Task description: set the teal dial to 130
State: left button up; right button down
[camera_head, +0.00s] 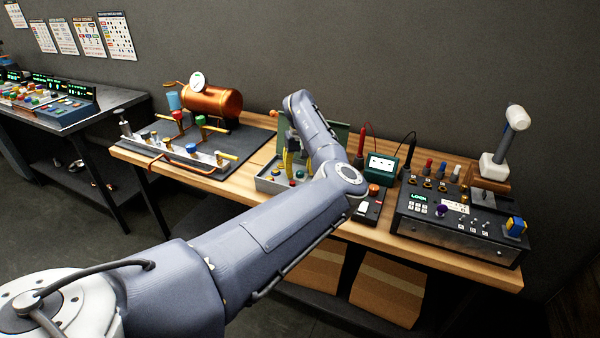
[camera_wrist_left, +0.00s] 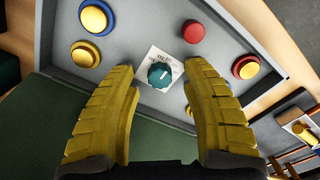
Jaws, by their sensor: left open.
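The teal dial (camera_wrist_left: 159,75) sits on a white square scale plate (camera_wrist_left: 166,58) in the left wrist view. The plate lies on the grey control box (camera_wrist_left: 140,30), and its markings are too small to read. My left gripper (camera_wrist_left: 163,68) has yellow ridged fingers. They are open, one on each side of the dial, with gaps between them and the dial. In the head view my left gripper (camera_head: 294,160) points down at the grey box (camera_head: 265,185). My right gripper is not in view.
Around the dial are a red button (camera_wrist_left: 193,31) and yellow buttons, one on a blue ring (camera_wrist_left: 95,17). A green lid (camera_head: 341,130) stands behind the box. A teal meter (camera_head: 381,167) and a black panel (camera_head: 440,222) stand to the right on the wooden bench.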

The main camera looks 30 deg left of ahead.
pick_arm(q)
jog(key=shift+f, duration=0.3)
jog(key=shift+c, duration=0.4)
grip_shut()
